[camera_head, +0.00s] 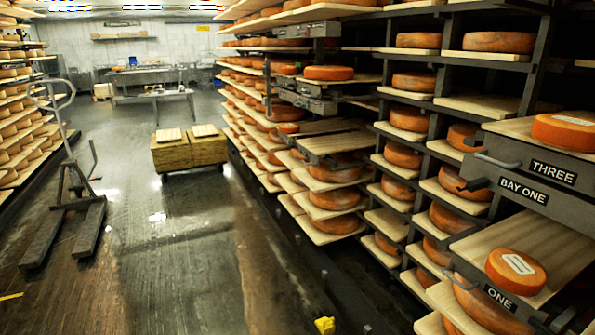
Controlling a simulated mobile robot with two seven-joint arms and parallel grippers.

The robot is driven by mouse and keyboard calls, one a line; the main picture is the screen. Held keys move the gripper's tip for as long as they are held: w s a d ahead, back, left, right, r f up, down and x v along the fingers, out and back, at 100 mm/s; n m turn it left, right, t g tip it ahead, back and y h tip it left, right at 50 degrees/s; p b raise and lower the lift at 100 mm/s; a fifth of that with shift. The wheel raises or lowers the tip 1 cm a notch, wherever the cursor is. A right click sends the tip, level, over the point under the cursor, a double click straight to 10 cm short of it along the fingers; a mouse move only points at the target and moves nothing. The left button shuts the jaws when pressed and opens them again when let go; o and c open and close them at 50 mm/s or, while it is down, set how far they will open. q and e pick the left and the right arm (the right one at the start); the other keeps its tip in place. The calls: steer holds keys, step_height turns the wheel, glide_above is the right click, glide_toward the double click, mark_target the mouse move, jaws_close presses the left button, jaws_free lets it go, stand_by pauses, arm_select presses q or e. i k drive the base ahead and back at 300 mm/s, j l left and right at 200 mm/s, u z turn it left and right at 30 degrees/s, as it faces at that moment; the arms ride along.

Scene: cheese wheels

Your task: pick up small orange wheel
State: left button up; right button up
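A small orange wheel (516,271) with a pale label on top lies flat on a pulled-out wooden board (540,240) at the lower right, behind a front plate marked ONE (500,299). Another orange wheel (329,73) sits on a pulled-out board farther back. Neither of my grippers shows in the head view.
Dark racks (530,75) full of large orange wheels run along the right. A low cart (190,152) with stacked boards stands mid-aisle. A metal pallet truck (75,190) stands at left near more shelves (15,130). The wet floor (170,270) between is clear. A small yellow object (325,325) shows at the bottom edge.

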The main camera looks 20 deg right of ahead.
mark_target(514, 271)
steer(key=i+j+z, duration=0.15)
steer(key=i+z, duration=0.35)
steer(key=i+j+z, duration=0.25)
steer(key=z, duration=0.2)
steer(key=i+j+z, duration=0.25)
steer(key=z, duration=0.15)
steer(key=i+j+z, duration=0.2)
steer(key=j+z, duration=0.2)
steer(key=i+j+z, duration=0.15)
steer(key=j+z, duration=0.25)
steer(key=i+j+z, duration=0.1)
steer(key=j+z, duration=0.2)
steer(key=z, duration=0.15)
steer(key=j+z, duration=0.3)
steer(key=j, duration=0.4)
steer(key=i+l, duration=0.35)
